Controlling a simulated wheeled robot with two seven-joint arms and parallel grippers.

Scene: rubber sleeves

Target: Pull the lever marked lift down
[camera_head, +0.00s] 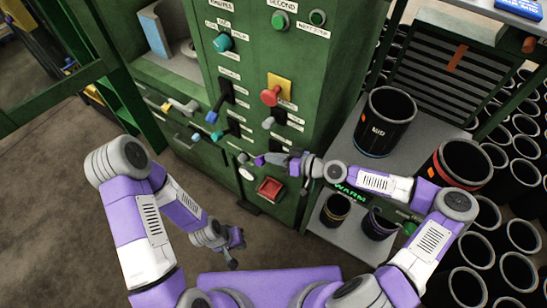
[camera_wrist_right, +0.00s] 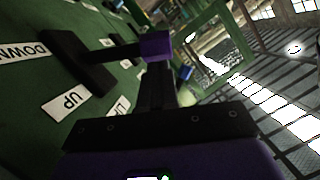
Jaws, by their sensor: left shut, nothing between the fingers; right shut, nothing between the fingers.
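A lever with a purple knob (camera_wrist_right: 157,46) sticks out from a black slot plate (camera_wrist_right: 82,62) on the green panel in the right wrist view. Labels reading DOWN (camera_wrist_right: 22,52) and UP (camera_wrist_right: 66,102) are beside the plate; a third label is cut off behind my gripper and I cannot read it fully. The knob also shows in the head view (camera_head: 259,160). My right gripper (camera_head: 284,160) is shut with its fingertips (camera_wrist_right: 158,72) at the knob; I cannot tell whether they touch. My left gripper (camera_head: 234,248) is shut and empty, low in front of the machine.
The green cabinet carries other levers, including a blue-tipped one (camera_head: 212,116), a red knob (camera_head: 270,97) on a yellow plate and a red square button (camera_head: 269,188). A shelf at right holds a black MID sleeve (camera_head: 383,128). The floor (camera_head: 60,190) at left is clear.

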